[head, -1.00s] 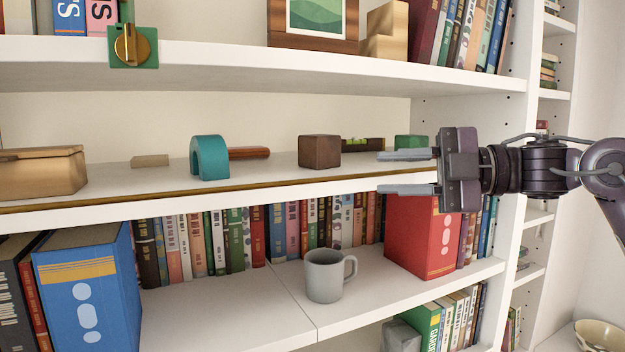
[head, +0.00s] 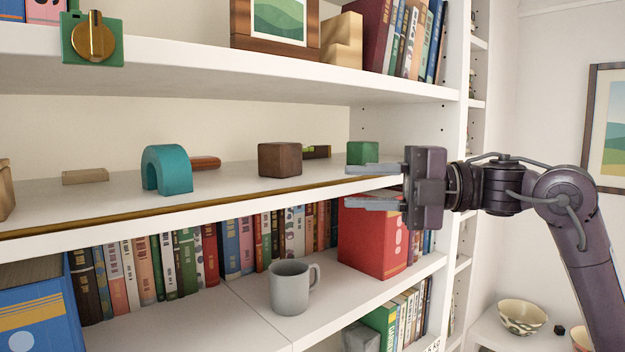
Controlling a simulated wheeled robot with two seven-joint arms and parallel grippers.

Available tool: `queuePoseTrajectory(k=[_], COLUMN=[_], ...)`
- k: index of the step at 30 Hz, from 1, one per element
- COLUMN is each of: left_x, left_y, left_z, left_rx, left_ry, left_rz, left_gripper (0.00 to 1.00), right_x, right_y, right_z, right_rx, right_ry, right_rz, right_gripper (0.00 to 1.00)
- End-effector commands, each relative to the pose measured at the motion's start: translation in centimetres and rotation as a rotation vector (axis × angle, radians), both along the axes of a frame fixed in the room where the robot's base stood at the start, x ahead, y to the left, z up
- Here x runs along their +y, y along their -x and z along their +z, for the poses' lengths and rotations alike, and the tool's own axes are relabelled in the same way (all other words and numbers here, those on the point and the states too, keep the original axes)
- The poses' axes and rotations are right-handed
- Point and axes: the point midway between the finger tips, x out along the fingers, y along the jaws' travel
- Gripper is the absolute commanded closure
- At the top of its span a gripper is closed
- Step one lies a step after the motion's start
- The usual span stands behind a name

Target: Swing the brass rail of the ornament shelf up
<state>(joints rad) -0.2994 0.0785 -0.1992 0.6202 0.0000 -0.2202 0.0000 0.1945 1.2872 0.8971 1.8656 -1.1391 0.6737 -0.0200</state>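The ornament shelf (head: 225,193) is the middle white shelf. Its brass rail (head: 110,218) lies low along the front edge, running from the left picture edge towards my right gripper. My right gripper (head: 348,186) is open at the right part of this edge. Its upper finger is near shelf-top height and its lower finger lower, in front of the edge. The rail's right end is hidden around the fingers, and I cannot tell whether they touch it. My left gripper is out of view.
On the shelf stand a teal arch (head: 167,170), a dark wooden cube (head: 280,159), a green block (head: 362,152) and a flat wooden block (head: 85,176). A grey mug (head: 289,290) and a red box file (head: 372,240) stand below. The upper shelf (head: 240,75) overhangs.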

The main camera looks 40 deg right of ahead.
Motion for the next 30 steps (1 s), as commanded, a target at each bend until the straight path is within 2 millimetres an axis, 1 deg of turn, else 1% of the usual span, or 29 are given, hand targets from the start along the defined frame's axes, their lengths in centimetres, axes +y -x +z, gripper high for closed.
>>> queuePoseTrajectory(k=[1, 3, 9, 14, 21, 23, 28, 30], left_x=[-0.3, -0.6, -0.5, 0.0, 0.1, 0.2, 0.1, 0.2], left_y=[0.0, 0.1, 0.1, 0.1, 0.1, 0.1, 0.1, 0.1], left_z=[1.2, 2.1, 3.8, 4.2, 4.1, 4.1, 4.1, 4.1], left_rx=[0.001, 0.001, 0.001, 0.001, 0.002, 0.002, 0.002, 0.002], left_ry=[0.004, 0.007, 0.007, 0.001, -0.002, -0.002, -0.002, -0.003], left_rz=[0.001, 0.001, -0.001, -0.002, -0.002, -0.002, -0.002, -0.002], left_gripper=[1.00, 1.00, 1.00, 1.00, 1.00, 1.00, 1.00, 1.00], right_x=[0.8, 1.7, 3.7, 4.4, 4.5, 4.5, 4.5, 4.5], right_y=[-0.5, -1.4, -3.2, -3.8, -3.8, -3.8, -3.8, -3.8], right_z=[0.5, 0.5, 0.4, 0.1, 0.0, 0.0, 0.0, 0.0], right_rx=[0.003, 0.004, 0.004, 0.002, 0.002, 0.002, 0.002, 0.001], right_ry=[0.000, 0.000, 0.000, -0.002, -0.003, -0.003, -0.003, -0.002], right_rz=[0.004, 0.003, 0.002, 0.002, 0.001, 0.001, 0.002, 0.002], right_gripper=[0.69, 0.69, 0.69, 0.69, 0.69, 0.76, 0.98, 1.00])
